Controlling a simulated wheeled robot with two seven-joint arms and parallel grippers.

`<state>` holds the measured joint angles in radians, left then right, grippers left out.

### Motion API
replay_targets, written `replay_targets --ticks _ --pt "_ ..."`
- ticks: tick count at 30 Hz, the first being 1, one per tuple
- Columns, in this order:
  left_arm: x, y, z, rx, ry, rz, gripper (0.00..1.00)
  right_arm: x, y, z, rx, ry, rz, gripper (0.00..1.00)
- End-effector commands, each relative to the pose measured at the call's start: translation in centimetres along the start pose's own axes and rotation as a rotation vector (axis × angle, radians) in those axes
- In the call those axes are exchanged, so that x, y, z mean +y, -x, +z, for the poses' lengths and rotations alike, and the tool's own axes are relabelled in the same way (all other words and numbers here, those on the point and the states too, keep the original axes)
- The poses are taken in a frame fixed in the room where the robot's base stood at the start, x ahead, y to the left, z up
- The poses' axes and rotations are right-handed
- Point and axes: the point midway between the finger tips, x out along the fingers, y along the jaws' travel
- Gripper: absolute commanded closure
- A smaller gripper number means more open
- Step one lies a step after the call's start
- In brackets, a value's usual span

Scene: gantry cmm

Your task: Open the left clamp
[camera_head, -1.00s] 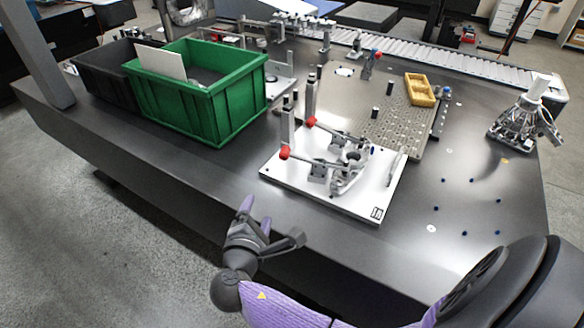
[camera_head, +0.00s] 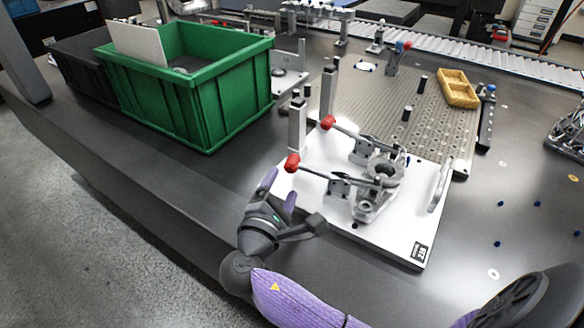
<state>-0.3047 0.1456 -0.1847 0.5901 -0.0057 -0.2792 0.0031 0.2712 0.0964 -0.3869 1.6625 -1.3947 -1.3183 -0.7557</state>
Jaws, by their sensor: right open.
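Two toggle clamps sit on a white fixture plate (camera_head: 399,246) around a grey metal casting (camera_head: 378,182). The left clamp (camera_head: 340,189) is the nearer one; its lever lies low toward the left and ends in a red knob (camera_head: 292,163). The other clamp has a similar lever with a red knob (camera_head: 327,122), farther back. My right gripper (camera_head: 279,189) is open and empty. It is at the plate's near left edge, below the left clamp's knob in the picture and apart from it. My left gripper does not show.
Upright grey posts (camera_head: 298,125) stand just behind the red knobs. A green bin (camera_head: 225,105) and a dark bin stand at the left. A perforated plate with a yellow tray (camera_head: 458,91) lies behind the fixture. The dark table is clear at the front left.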

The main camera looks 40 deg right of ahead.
Motion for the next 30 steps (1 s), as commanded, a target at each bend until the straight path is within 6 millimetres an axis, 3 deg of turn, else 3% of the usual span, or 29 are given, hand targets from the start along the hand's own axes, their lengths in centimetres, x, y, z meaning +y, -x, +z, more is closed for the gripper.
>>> replay_targets --ticks 3,9,19,27,30 --pt "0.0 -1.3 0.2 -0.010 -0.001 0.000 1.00 -0.3 -3.0 -0.2 -0.002 0.002 0.001 0.24" --pt "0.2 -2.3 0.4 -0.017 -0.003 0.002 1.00 -0.2 -6.4 -0.2 0.000 0.003 -0.001 0.24" --pt "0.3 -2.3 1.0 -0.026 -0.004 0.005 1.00 0.0 -7.0 0.0 0.002 0.002 -0.001 0.26" --pt "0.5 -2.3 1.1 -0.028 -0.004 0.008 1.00 0.0 -7.0 0.0 0.002 0.001 0.000 0.84" --pt "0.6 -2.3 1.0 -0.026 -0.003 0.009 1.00 0.0 -7.0 0.0 0.001 0.001 0.001 1.00"
